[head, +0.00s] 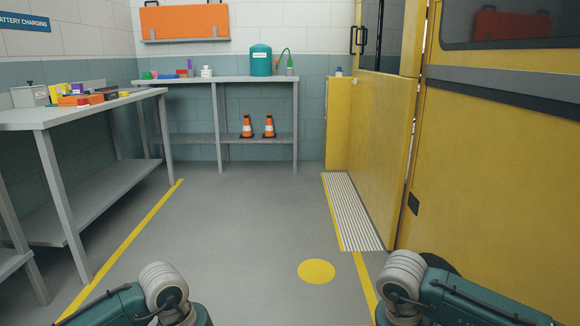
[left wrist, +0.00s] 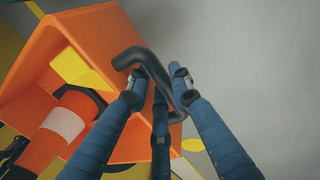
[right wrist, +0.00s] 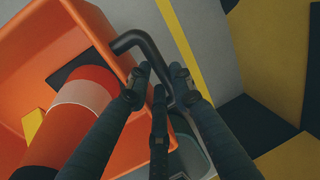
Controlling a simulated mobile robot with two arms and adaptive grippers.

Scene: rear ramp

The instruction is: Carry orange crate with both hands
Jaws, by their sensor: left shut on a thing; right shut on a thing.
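The orange crate (left wrist: 150,32) hangs between my two grippers and shows in both wrist views, also in the right wrist view (right wrist: 20,68). It has a dark bent handle on each side. My left gripper (left wrist: 164,80) is shut on one handle (left wrist: 130,58). My right gripper (right wrist: 160,80) is shut on the other handle (right wrist: 130,40). An orange and white cone (left wrist: 62,124) lies inside the crate, with a yellow item (left wrist: 82,70) near it. In the head view the grippers and most of the crate are below the picture; only my forearms show.
Grey floor (head: 220,235) is clear ahead, with yellow lines and a yellow disc (head: 316,271). A ribbed ramp strip (head: 352,210) lies beside the yellow vehicle (head: 480,170) on the right. A grey bench (head: 70,112) stands left; a back table (head: 215,80) has two cones below.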

